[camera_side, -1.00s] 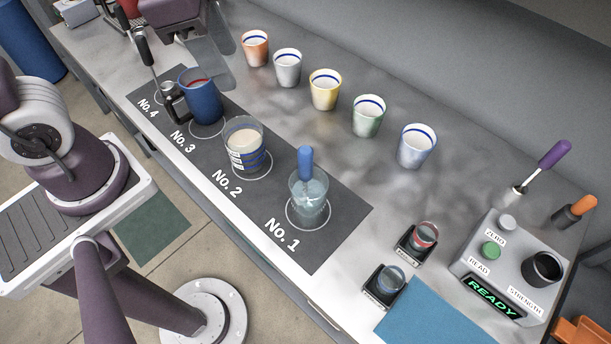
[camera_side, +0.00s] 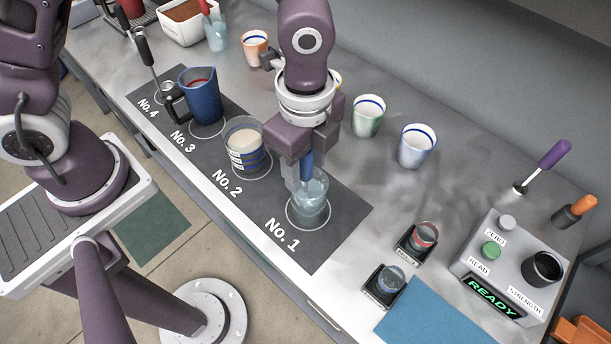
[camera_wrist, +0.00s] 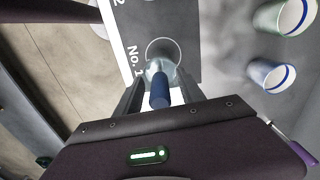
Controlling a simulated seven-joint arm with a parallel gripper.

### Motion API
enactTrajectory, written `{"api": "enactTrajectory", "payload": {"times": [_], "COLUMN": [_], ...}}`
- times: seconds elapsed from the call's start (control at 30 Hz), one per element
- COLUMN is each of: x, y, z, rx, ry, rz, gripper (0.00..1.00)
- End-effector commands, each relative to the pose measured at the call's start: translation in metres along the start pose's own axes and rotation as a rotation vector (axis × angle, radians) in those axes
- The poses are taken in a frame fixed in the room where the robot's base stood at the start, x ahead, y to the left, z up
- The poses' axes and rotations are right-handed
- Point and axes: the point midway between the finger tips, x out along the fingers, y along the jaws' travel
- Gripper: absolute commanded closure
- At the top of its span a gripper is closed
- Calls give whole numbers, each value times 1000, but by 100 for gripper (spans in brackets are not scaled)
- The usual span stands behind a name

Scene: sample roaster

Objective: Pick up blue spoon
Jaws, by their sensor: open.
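The blue spoon (camera_side: 307,163) stands handle-up in a clear glass of water (camera_side: 311,204) on the No. 1 circle of the dark mat. My gripper (camera_side: 303,178) is right above the glass, pointing down, with its fingers around the blue handle. In the wrist view the blue handle (camera_wrist: 159,92) lies between the two open fingers, and I see no firm contact. The glass (camera_wrist: 160,68) shows behind the handle. The spoon's lower end is hard to make out in the water.
A glass of beige liquid (camera_side: 246,148) stands on No. 2 and a blue jug (camera_side: 201,97) on No. 3. White-lined cups, among them a green one (camera_side: 368,117) and a grey-blue one (camera_side: 416,146), stand behind. A control box (camera_side: 508,262) is at right.

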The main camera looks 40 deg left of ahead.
Motion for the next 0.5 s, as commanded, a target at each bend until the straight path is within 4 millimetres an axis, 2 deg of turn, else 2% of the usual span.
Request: {"api": "enactTrajectory", "payload": {"times": [0.07, 0.27, 0.3, 0.5], "x": [0, -1, -1, -1], "y": [0, 0, 0, 0], "z": [0, 0, 0, 0], "rx": [0, -1, -1, -1], "ry": [0, 0, 0, 0], "rz": [0, 0, 0, 0], "gripper": [58, 97, 100, 100]}}
